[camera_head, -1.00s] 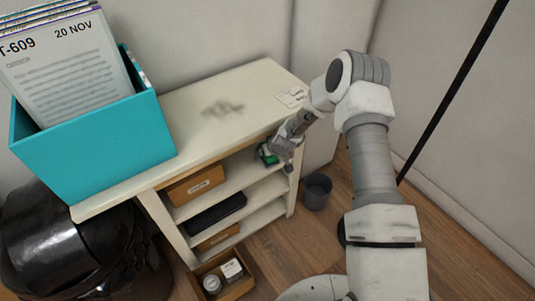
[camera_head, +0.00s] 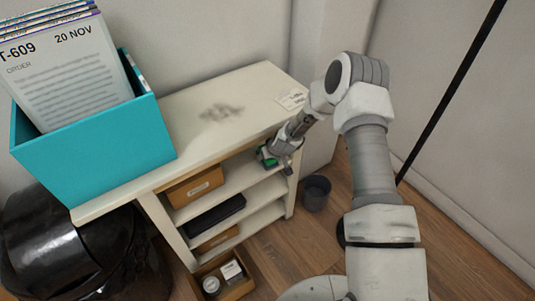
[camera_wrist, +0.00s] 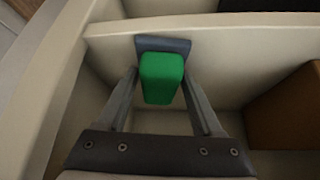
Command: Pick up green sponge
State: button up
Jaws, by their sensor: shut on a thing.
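The green sponge (camera_wrist: 161,78) is between the two fingers of my gripper (camera_wrist: 160,88) in the wrist view. My gripper is shut on it, at the shelf's upper compartment. In the head view the sponge (camera_head: 266,157) shows as a small green patch at the right end of that compartment, partly hidden by my gripper (camera_head: 277,158). A dark blue-grey piece (camera_wrist: 163,45) shows just behind the sponge in the wrist view; I cannot tell what it is. Whether the sponge still touches the shelf board is not clear.
The cream shelf unit (camera_head: 253,89) has a smudged top. A cardboard box (camera_head: 194,188) and a black case (camera_head: 215,214) lie left of my gripper. A teal file box (camera_head: 95,150) stands on top at left. A grey bin (camera_head: 316,192) stands on the floor at right.

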jog(key=s+d+p, duration=0.1)
jog(key=s+d, duration=0.2)
jog(key=s, duration=0.5)
jog(key=s+d+p, duration=0.2)
jog(key=s+d, duration=0.2)
jog(key=s, duration=0.4)
jog(key=shift+s+a, duration=0.1)
